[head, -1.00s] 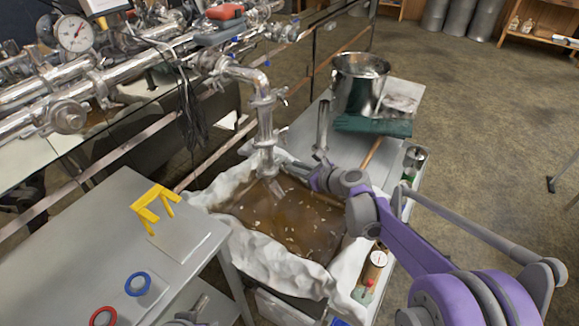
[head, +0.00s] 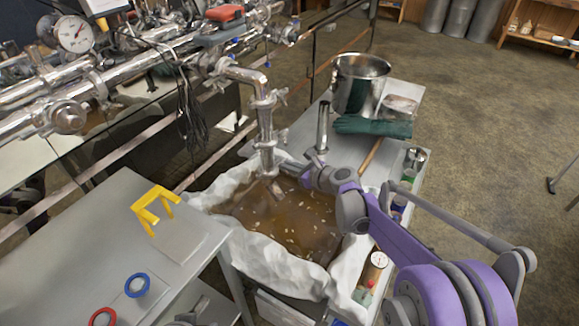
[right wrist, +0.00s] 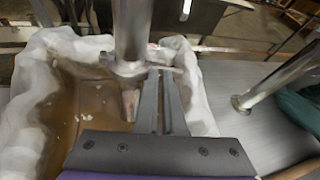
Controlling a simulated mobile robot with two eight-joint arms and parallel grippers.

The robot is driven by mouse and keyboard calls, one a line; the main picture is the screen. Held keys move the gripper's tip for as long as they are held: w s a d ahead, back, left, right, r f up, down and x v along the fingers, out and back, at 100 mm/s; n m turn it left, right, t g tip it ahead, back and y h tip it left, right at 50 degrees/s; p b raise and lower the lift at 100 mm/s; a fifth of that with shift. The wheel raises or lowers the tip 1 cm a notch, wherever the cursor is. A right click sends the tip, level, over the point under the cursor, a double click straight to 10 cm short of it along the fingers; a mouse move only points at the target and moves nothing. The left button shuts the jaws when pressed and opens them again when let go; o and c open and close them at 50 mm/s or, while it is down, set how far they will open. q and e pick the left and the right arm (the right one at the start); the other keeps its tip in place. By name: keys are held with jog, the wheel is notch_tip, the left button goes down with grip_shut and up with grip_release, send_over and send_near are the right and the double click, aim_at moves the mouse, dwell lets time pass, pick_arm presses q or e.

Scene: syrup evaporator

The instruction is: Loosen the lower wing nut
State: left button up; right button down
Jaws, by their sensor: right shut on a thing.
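The steel drain pipe (head: 265,125) comes down over the cloth-lined tub and carries an upper clamp (head: 268,100) and a lower clamp (head: 265,145). In the right wrist view the lower clamp (right wrist: 125,68) crosses the pipe, with the spout below it. My right gripper (head: 290,166) reaches in from the right at the lower clamp. Its jaws (right wrist: 165,75) are shut on the lower wing nut at the clamp's right side. The fingers mostly hide the nut. A grey piece at the bottom edge of the head view may be my left gripper (head: 187,319); its jaws do not show.
The tub (head: 265,268) holds brown liquid with pale flecks. At right, a grey bench (head: 400,95) bears a steel pot (head: 358,85), green gloves (head: 372,126) and an upright metal tube (head: 322,128). A left table (head: 100,215) bears a yellow stand (head: 152,203).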

jog(key=shift+s+a+f+n+h, duration=0.1)
jog(key=shift+n+h, duration=0.2)
jog(key=shift+n, duration=0.2)
jog(key=c, duration=1.3)
grip_release()
jog(key=v, duration=1)
jog(key=shift+s+d+p, duration=0.25)
jog(key=shift+s+p, duration=0.15)
jog(key=shift+p, duration=0.05)
